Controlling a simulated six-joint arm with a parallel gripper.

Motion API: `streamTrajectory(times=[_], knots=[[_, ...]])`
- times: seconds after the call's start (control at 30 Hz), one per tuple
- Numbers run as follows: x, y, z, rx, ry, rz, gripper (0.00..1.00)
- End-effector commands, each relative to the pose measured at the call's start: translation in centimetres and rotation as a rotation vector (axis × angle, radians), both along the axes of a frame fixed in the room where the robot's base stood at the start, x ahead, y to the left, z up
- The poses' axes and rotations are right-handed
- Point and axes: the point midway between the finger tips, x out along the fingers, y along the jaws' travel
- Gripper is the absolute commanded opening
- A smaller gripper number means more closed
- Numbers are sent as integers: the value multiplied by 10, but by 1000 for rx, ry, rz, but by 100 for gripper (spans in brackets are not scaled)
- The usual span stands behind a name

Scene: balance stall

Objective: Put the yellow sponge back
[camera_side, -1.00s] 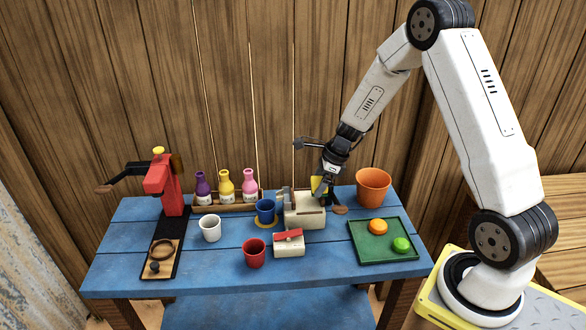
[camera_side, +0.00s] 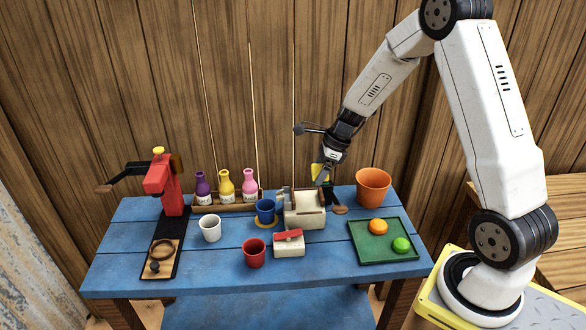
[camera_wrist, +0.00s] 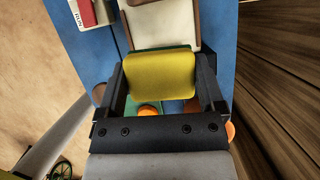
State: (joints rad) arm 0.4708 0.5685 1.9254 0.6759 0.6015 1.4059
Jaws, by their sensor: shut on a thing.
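The yellow sponge (camera_wrist: 160,76) is between the two fingers of my gripper (camera_wrist: 165,85) in the wrist view, with a green edge along its far side. In the side view the sponge (camera_side: 319,171) shows as a small yellow patch, partly hidden by my gripper (camera_side: 324,178). My gripper is shut on it, above the back of the blue table (camera_side: 130,238), behind and just right of a cream box (camera_side: 303,217). In the wrist view the cream box (camera_wrist: 165,25) lies beyond the sponge. I cannot tell how high the sponge is held.
An orange pot (camera_side: 373,187) stands right of my gripper. A green tray (camera_side: 365,250) holds an orange and a green piece. A blue cup (camera_side: 265,210), white cup (camera_side: 210,228) and red cup (camera_side: 254,252) stand left of a small cream box with red top (camera_side: 288,243).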

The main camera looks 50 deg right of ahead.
Motion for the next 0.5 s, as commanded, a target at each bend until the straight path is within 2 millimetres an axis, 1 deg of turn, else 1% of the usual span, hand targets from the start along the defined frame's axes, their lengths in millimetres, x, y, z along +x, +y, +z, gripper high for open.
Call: streamTrajectory(times=[0.17,0.27,0.37,0.5], knots=[[0,0,2,-1,-1,0,40],[1,0,7,-1,-2,0,40],[1,0,16,-1,-4,1,40],[1,0,35,-2,-4,-1,40]])
